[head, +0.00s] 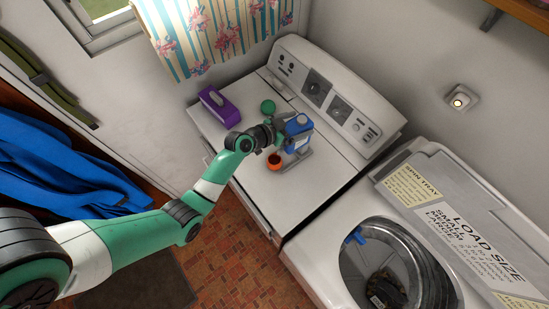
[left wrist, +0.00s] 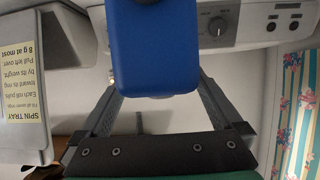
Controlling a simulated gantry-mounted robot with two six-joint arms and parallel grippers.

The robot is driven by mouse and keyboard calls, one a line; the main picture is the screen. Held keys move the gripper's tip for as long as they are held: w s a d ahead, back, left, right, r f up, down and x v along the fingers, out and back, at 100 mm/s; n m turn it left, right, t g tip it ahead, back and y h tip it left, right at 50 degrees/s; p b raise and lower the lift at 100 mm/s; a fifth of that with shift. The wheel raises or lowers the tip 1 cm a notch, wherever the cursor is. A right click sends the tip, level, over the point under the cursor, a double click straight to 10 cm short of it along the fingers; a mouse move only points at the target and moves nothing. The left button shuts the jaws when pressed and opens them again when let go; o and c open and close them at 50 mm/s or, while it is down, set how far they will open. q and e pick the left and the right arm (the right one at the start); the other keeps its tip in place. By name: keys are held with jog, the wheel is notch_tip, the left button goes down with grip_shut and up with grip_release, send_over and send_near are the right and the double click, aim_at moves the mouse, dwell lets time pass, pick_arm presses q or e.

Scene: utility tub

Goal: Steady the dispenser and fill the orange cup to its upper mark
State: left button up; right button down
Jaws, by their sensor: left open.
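The blue dispenser (head: 299,130) stands on the white top of the left machine. The orange cup (head: 274,162) with a dark inside sits beside it on the near side, apparently upright. I cannot make out its marks or how full it is. My left gripper (head: 289,142) is open at the dispenser, partly covering it. In the left wrist view the dispenser's blue body (left wrist: 155,50) lies between the two spread fingers of the left gripper (left wrist: 156,88). Whether a finger touches it I cannot tell. My right gripper is not in view.
A raised control panel (head: 335,95) runs behind the dispenser. An open washer (head: 395,265) with items inside stands to the right. The white top's front part is clear.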

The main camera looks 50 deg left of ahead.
pick_arm(q)
jog(key=v, duration=0.7)
jog(key=shift+r, duration=0.1)
